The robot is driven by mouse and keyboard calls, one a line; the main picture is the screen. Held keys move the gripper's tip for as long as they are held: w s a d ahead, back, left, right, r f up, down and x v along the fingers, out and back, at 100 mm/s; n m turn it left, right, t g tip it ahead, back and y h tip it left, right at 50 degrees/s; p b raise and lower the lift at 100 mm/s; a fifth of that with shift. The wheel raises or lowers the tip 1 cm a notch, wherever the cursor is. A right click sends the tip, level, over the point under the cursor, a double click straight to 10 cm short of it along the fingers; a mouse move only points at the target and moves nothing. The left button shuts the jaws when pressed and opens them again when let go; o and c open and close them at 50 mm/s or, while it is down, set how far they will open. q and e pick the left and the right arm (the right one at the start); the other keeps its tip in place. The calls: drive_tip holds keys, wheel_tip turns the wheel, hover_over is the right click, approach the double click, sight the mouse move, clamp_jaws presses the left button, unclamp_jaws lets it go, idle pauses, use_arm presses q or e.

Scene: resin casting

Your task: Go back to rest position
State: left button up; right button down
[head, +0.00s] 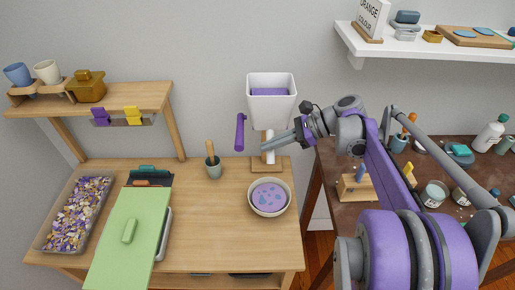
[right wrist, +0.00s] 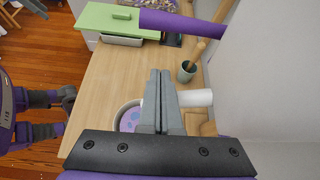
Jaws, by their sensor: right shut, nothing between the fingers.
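My right gripper (head: 265,147) reaches in from the right, in front of the dispenser's white tube. Its fingers are closed together with nothing between them, as the right wrist view (right wrist: 160,73) shows. The dispenser has a white hopper (head: 270,81) with purple material inside. Its purple lever (head: 240,132) hangs at the left and shows large in the right wrist view (right wrist: 182,27). A bowl (head: 269,211) of purple mix with bluish patches stands below the dispenser. It is partly hidden behind my fingers in the right wrist view (right wrist: 121,113). My left gripper is not in view.
A grey cup (head: 214,171) with a wooden-handled tool stands left of the bowl. A green-lidded box (head: 124,250) and a tray of coloured chips (head: 48,235) are farther left. A dark table (head: 330,158) with jars is at right. Shelves hang above both sides.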

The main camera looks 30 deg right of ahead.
drive_tip(key=shift+w+v, duration=0.2)
drive_tip(key=shift+v, duration=2.1)
